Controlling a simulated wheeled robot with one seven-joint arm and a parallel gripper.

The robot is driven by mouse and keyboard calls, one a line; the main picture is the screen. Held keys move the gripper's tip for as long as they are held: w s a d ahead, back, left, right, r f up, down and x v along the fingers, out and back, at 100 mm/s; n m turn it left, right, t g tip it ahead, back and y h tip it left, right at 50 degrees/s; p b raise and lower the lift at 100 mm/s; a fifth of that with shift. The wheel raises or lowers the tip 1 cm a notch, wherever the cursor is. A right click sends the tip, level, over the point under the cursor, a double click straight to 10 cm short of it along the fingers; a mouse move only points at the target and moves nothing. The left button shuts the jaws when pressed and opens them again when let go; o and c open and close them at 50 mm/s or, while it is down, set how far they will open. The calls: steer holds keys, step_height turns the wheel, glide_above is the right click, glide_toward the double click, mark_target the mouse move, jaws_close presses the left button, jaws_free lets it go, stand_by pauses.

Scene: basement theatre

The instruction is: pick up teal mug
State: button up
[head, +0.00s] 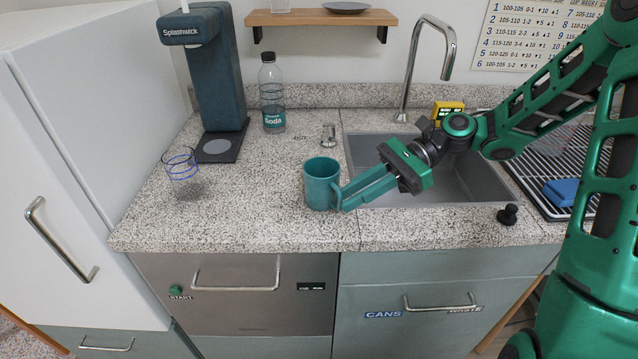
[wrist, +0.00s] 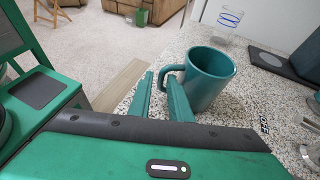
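The teal mug (head: 320,184) stands upright on the speckled counter, left of the sink, near the front edge. In the wrist view the mug (wrist: 207,78) shows its open rim, and its handle points toward my gripper. My gripper (head: 346,195) reaches in from the right, with its fingers low beside the mug's handle side. In the wrist view my gripper (wrist: 160,80) has its two fingers apart, with the fingertips at the handle. The right finger overlaps part of the handle, so I cannot tell whether it touches.
A clear glass with blue rings (head: 181,166) stands left of the mug. Behind are a soda bottle (head: 272,95) and a dark drink machine (head: 215,80). The sink (head: 440,180) lies under my arm. A black stopper (head: 508,214) sits at the right front.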

mark_target(323, 224)
steer(key=shift+f+x, duration=0.25)
steer(key=shift+x, duration=0.85)
steer(key=x, duration=0.4)
steer(key=shift+w+a, duration=0.1)
steer(key=shift+a, duration=0.3)
jaws_close()
